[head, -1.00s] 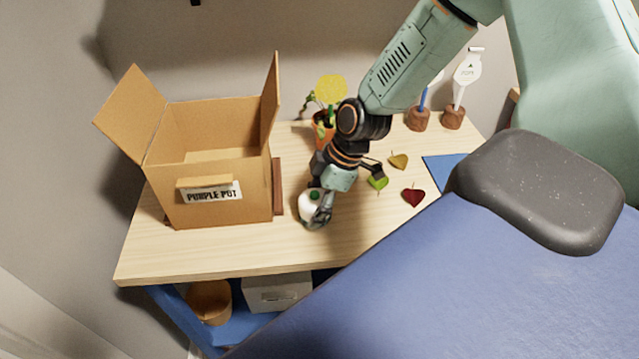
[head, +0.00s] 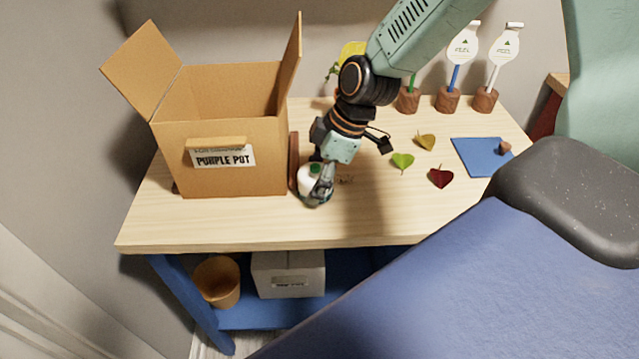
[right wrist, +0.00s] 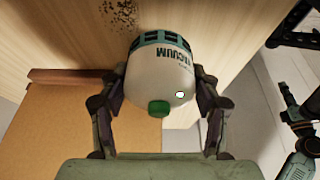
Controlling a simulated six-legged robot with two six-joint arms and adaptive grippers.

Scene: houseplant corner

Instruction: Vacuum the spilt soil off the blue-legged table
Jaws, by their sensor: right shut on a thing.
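My right gripper (head: 318,190) is shut on a small white vacuum (head: 307,178) with a green button, at the table's front, right of the cardboard box. In the right wrist view the vacuum (right wrist: 160,75) sits between both fingers, its "VACUUM" lettering and teal vented end showing. Spilt soil (head: 345,180) lies as a small dark patch just right of the vacuum; it also shows beyond the vacuum's vented end in the right wrist view (right wrist: 120,14). The blue-legged table (head: 240,225) has a pale wooden top.
An open cardboard box (head: 215,175) labelled "PURPLE POT" fills the table's left. Green (head: 402,162), yellow (head: 425,141) and red (head: 440,177) leaves lie right of my arm, near a blue mat (head: 475,158). Labelled markers in wooden bases (head: 448,100) stand behind. The front right tabletop is bare.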

